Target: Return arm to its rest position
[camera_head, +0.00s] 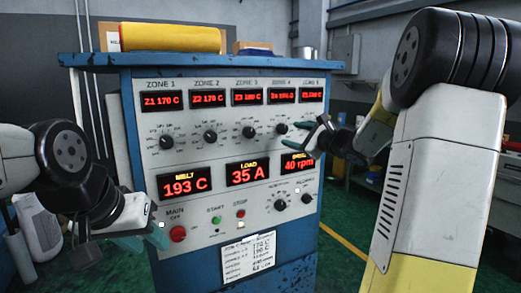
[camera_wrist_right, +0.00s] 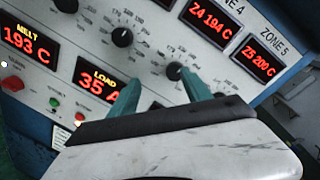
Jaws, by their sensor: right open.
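My right gripper (camera_head: 308,140) is open and empty in front of the right side of the control panel (camera_head: 150,98), near the ZONE 4 knob (camera_head: 281,128). In the right wrist view its two teal fingers (camera_wrist_right: 158,92) are spread apart, and the right fingertip is close to that knob (camera_wrist_right: 175,71). Whether it touches cannot be told. The ZONE 5 knob (camera_wrist_right: 226,98) is partly hidden by the finger. My left gripper (camera_head: 148,238) hangs low at the left, by the panel's lower left corner; its finger gap is unclear.
The ZONE 4 display (camera_wrist_right: 211,21) reads 194 C and the ZONE 5 display (camera_wrist_right: 260,58) reads 200 C. A red MAIN knob (camera_head: 178,234) is near my left gripper. A paper sheet (camera_head: 248,259) hangs below. A yellow roll (camera_head: 170,37) lies on the blue top (camera_head: 90,60).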

